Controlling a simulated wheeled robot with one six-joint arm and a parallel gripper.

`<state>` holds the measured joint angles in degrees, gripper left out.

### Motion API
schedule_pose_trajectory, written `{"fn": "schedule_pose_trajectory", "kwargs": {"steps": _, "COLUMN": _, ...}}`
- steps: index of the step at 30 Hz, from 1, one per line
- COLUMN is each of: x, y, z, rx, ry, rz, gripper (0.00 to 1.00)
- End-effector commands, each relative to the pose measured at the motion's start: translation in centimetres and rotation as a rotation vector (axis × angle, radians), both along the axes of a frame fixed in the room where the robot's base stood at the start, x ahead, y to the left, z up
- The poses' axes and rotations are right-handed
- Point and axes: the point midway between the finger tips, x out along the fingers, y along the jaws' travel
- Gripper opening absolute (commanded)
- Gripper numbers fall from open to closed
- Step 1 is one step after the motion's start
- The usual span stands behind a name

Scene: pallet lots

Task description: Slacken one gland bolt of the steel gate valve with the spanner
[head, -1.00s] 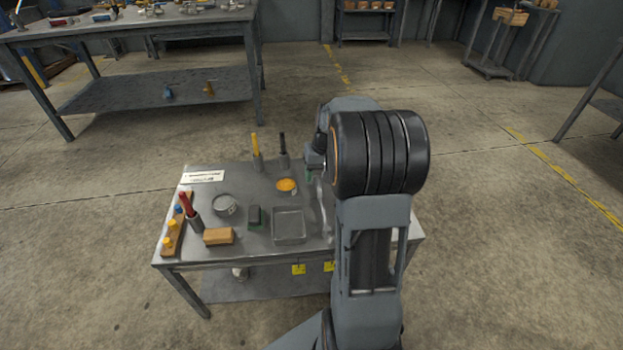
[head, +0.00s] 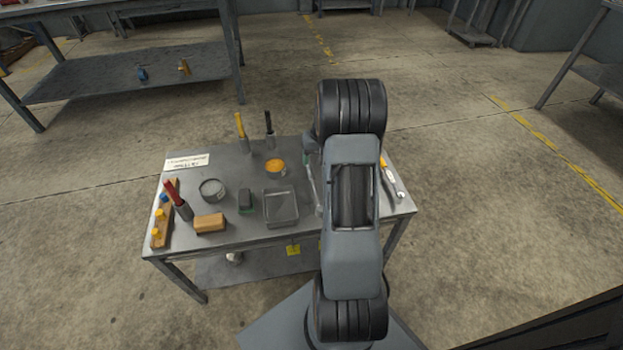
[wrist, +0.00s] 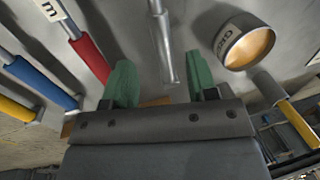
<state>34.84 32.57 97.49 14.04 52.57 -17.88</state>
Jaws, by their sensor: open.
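My gripper (wrist: 160,85) has green fingertips, which are apart with nothing clamped between them. In the wrist view a long bare metal bar (wrist: 164,45) runs down to the gap between them. It also shows as a thin silver piece (head: 311,190) beside my arm in the head view. It may be the spanner, but its far end is cropped. In the head view my arm hides much of the gripper. I cannot make out the steel gate valve or its gland bolts.
The steel table (head: 250,220) holds an open tin with orange contents (head: 276,166), a square grey tray (head: 281,207), a round tin (head: 212,190), a tan block (head: 210,224) and upright brushes. Tools (head: 392,180) lie on its right.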

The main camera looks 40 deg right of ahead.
Motion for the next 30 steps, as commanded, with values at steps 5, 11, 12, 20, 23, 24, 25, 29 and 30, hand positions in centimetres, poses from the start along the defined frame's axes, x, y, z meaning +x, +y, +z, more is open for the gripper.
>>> {"fn": "schedule_pose_trajectory", "kwargs": {"steps": 5, "x": 0.2, "y": 0.3, "z": -1.3, "rx": 0.000, "ry": 0.001, "rz": 0.000, "gripper": 0.53}}
{"fn": "schedule_pose_trajectory", "kwargs": {"steps": 11, "x": 0.6, "y": 0.9, "z": -4.1, "rx": 0.001, "ry": 0.002, "rz": 0.002, "gripper": 0.53}}
{"fn": "schedule_pose_trajectory", "kwargs": {"steps": 12, "x": 0.6, "y": 1.0, "z": -4.5, "rx": 0.001, "ry": 0.002, "rz": 0.000, "gripper": 0.53}}
{"fn": "schedule_pose_trajectory", "kwargs": {"steps": 20, "x": 0.7, "y": 1.1, "z": -5.0, "rx": 0.000, "ry": 0.000, "rz": 0.000, "gripper": 0.53}}
{"fn": "schedule_pose_trajectory", "kwargs": {"steps": 23, "x": 0.7, "y": 1.1, "z": -5.0, "rx": 0.000, "ry": 0.000, "rz": 0.000, "gripper": 0.48}}
{"fn": "schedule_pose_trajectory", "kwargs": {"steps": 24, "x": 0.7, "y": 1.1, "z": -5.0, "rx": 0.000, "ry": 0.000, "rz": 0.000, "gripper": 0.44}}
{"fn": "schedule_pose_trajectory", "kwargs": {"steps": 25, "x": 0.7, "y": 1.1, "z": -5.0, "rx": 0.000, "ry": 0.000, "rz": 0.000, "gripper": 0.41}}
{"fn": "schedule_pose_trajectory", "kwargs": {"steps": 29, "x": 0.7, "y": 1.1, "z": -5.0, "rx": 0.000, "ry": 0.000, "rz": 0.000, "gripper": 0.29}}
{"fn": "schedule_pose_trajectory", "kwargs": {"steps": 30, "x": 0.7, "y": 1.1, "z": -5.0, "rx": 0.000, "ry": 0.000, "rz": 0.000, "gripper": 0.25}}
